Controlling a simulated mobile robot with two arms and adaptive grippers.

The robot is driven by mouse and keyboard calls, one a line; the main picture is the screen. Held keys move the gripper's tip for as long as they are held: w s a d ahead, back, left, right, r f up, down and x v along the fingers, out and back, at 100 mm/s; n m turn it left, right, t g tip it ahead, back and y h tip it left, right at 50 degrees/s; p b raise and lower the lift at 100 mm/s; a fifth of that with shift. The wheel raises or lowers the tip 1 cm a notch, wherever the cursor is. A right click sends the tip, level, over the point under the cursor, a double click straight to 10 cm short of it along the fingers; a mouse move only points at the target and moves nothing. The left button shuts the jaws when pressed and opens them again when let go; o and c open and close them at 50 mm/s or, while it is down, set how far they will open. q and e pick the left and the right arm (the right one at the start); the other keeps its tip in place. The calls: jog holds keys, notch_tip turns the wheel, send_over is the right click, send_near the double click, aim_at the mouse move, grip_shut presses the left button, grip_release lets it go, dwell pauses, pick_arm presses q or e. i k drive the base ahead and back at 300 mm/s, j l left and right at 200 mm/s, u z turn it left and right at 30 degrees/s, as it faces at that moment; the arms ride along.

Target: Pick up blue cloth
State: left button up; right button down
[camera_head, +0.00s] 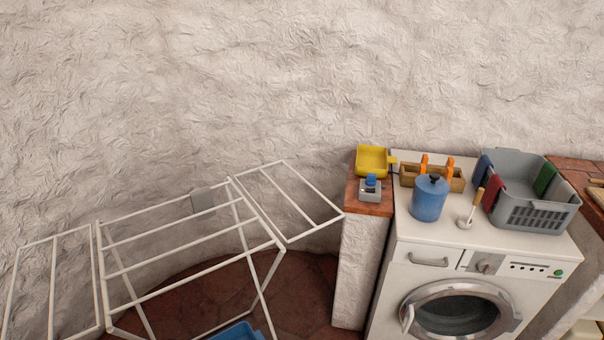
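A blue cloth (484,166) hangs over the left rim of a grey plastic basket (538,217), near its back corner. The basket stands on top of a white washing machine (410,228). A dark red cloth (493,193) hangs over the same rim, just in front of the blue one. A green cloth (545,179) hangs on the basket's right side. Neither of my grippers shows in the head view.
A blue canister (430,199) and a wooden-handled brush (470,211) stand left of the basket. Behind them is a wooden caddy (454,182) with orange items. A yellow tray (371,161) sits on the tiled ledge. A white drying rack (190,226) stands at left.

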aim_at(484, 161)
jog(key=i+l, duration=0.2)
jog(key=i, duration=0.35)
jog(key=i+l, duration=0.2)
jog(key=i, duration=0.4)
